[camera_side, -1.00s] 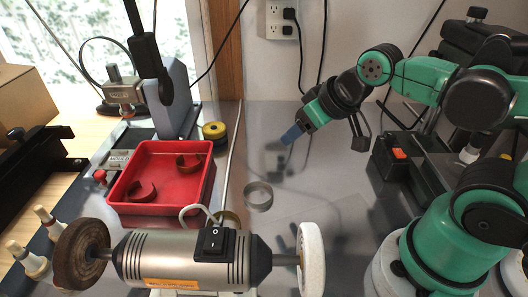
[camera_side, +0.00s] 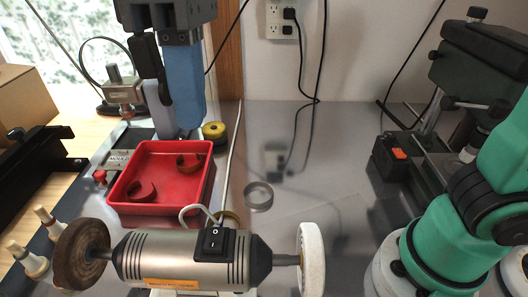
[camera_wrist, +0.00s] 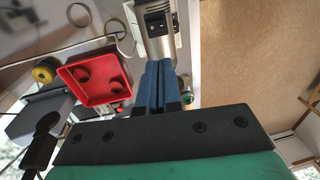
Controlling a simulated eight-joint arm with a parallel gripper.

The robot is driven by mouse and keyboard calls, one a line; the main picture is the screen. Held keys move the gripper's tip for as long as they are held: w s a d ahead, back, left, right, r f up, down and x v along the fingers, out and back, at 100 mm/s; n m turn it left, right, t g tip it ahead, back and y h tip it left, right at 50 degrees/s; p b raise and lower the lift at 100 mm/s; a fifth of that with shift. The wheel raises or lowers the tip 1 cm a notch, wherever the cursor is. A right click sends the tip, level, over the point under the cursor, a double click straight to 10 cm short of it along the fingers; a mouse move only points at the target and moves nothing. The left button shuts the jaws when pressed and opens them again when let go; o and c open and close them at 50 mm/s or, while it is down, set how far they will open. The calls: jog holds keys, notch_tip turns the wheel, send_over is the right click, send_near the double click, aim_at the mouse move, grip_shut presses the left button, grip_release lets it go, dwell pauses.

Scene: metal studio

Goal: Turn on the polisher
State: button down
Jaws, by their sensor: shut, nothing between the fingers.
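The polisher (camera_side: 165,258) is a silver motor body with black ends at the front left of the side view. A brown wheel (camera_side: 82,252) is on its left shaft and a white wheel (camera_side: 312,260) on its right. A black switch box (camera_side: 214,243) with a rocker marked O and I sits on top; I cannot tell which side is pressed. My gripper (camera_side: 188,122) is shut and empty, its blue fingers pointing down, apart from the polisher and above it in the picture. In the wrist view the closed fingers (camera_wrist: 160,66) point toward the polisher (camera_wrist: 160,43).
A red tray (camera_side: 190,205) with two curved pieces lies behind the polisher. A metal ring (camera_side: 259,197) and a yellow-black spool (camera_side: 214,133) are nearby. White-tipped pegs (camera_side: 42,214) stand at the left. The metal bench (camera_side: 330,165) right of the ring is mostly clear.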

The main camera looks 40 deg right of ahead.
aim_at(213, 247)
jog(key=shift+s+a+r, duration=0.15)
jog(key=shift+s+a, duration=0.05)
jog(key=f, duration=0.9)
jog(key=s+a+f, duration=0.1)
jog(key=f, duration=0.4)
jog(key=shift+s+a, duration=0.1)
